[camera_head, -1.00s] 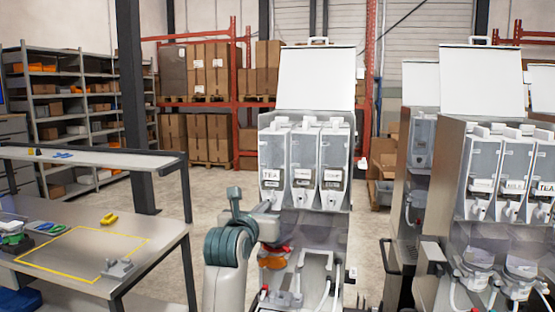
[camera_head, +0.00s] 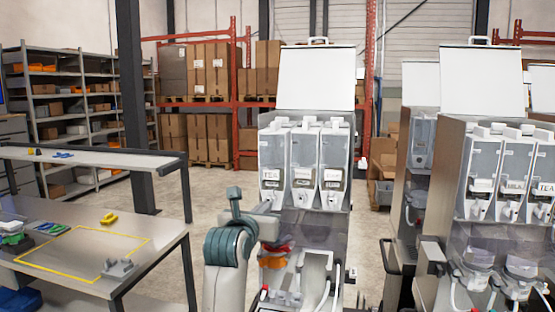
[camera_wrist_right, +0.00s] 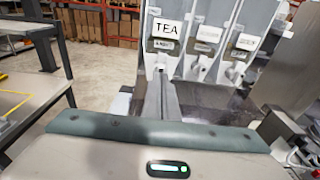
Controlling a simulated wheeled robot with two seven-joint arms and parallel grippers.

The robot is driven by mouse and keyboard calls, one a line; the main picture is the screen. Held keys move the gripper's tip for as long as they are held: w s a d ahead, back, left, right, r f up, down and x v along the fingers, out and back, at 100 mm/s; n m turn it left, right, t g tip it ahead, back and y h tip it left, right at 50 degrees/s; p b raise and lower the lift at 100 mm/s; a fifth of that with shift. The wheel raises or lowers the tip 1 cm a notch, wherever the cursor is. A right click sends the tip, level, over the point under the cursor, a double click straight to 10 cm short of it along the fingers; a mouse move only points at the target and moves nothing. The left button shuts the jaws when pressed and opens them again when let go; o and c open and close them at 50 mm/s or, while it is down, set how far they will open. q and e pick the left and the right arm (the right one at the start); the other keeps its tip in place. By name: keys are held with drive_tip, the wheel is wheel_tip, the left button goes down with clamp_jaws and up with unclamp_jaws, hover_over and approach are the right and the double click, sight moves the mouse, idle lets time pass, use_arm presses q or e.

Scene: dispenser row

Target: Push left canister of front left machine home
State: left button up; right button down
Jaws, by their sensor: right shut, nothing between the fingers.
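The front left machine (camera_head: 342,225) stands at the centre of the head view with its white lid raised. Its left canister (camera_head: 273,155), labelled TEA, is upright in a row of three. This canister also shows at the top of the wrist view (camera_wrist_right: 168,10). My right gripper (camera_wrist_right: 160,98) is shut and empty, pointing at the area just below the TEA canister's outlet. Whether it touches the canister I cannot tell. In the head view my right arm partly hides the machine's lower left side. My left gripper is out of view.
A similar machine (camera_head: 450,160) stands close on the right. A workbench (camera_head: 65,265) with a yellow outline and small parts is at the left. Open floor lies between the bench and the front left machine. Shelves with boxes stand behind.

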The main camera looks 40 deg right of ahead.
drive_tip(key=shift+w+d, duration=0.2)
drive_tip(key=shift+d, duration=0.05)
drive_tip(key=shift+x, duration=1.25)
drive_tip(key=shift+r+b, duration=0.15)
drive_tip(key=shift+b, duration=0.15)
